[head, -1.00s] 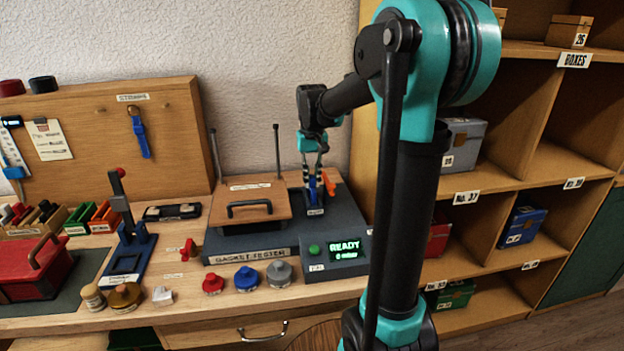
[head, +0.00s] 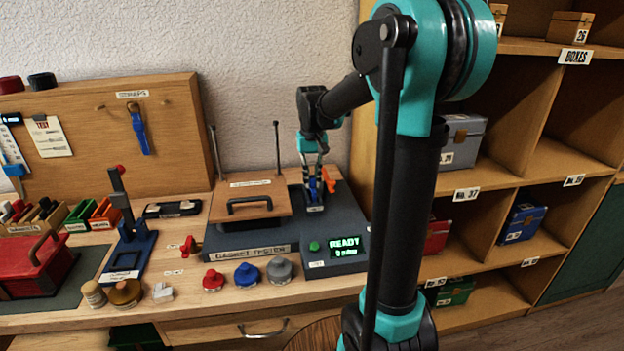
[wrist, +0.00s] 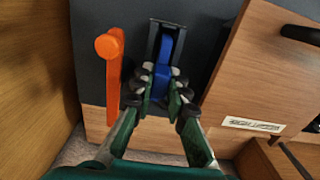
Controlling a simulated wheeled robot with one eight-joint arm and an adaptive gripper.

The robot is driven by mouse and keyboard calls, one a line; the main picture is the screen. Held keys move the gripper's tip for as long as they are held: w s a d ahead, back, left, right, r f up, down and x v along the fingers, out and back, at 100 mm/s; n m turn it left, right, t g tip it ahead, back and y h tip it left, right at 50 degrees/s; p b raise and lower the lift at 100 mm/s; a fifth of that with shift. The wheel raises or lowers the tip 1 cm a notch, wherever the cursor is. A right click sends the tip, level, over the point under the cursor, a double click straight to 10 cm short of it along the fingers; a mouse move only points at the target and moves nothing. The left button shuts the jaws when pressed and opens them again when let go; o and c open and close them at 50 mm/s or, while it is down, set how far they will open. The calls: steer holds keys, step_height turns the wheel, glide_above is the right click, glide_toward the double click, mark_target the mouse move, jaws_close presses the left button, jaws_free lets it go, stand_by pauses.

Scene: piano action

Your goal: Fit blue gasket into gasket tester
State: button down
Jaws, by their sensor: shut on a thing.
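The gasket tester (head: 228,236) is a dark grey bench unit with a wooden lid (head: 262,190) that is down and a green screen reading READY (head: 346,243). My gripper (head: 314,178) points down over its back right part.
An orange lever (head: 329,180) stands close to the right of my gripper; it also shows in the wrist view (wrist: 112,60). Shelves (head: 560,160) rise at the right.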

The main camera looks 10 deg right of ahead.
steer(key=c, duration=1.2)
jaws_free()
steer(key=shift+r, duration=3.75)
